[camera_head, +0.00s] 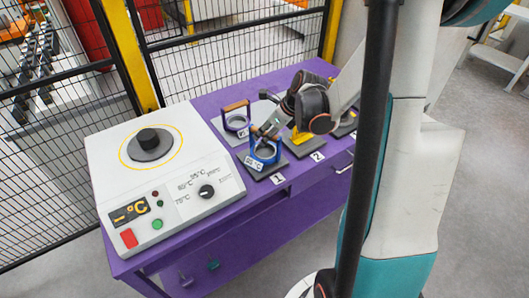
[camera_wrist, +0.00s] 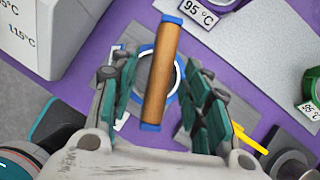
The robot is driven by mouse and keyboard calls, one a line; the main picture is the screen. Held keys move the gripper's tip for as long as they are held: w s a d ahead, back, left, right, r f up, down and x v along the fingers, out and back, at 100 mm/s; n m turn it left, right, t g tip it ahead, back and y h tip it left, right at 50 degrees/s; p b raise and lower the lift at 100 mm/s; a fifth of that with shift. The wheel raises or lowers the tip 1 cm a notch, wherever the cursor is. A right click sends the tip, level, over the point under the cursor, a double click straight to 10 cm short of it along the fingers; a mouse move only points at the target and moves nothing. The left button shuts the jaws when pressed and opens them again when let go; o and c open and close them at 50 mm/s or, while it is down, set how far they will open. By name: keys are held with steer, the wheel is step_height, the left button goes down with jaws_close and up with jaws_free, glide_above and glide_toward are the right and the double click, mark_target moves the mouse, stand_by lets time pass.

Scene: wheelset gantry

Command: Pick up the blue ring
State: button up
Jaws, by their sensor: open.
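The blue ring (camera_head: 265,163) stands on a dark pad at the front of the purple table, with a temperature label on its front. In the wrist view its brown, bar-shaped handle (camera_wrist: 162,70) with blue ends (camera_wrist: 172,19) lies between the fingers, and the round ring shows below it. My gripper (camera_head: 268,132) is over this ring; in the wrist view my gripper (camera_wrist: 162,100) is open, with a finger on each side of the handle and visible gaps. The head view partly hides the handle behind the fingers.
A white heater box (camera_head: 165,180) fills the table's left. A yellow piece (camera_head: 300,137) and numbered pads lie to the right. A green ring (camera_wrist: 311,88) shows in the wrist view. Mesh fencing stands behind.

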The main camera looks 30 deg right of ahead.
steer(key=shift+x, duration=1.15)
steer(key=shift+r, duration=0.1)
jaws_close()
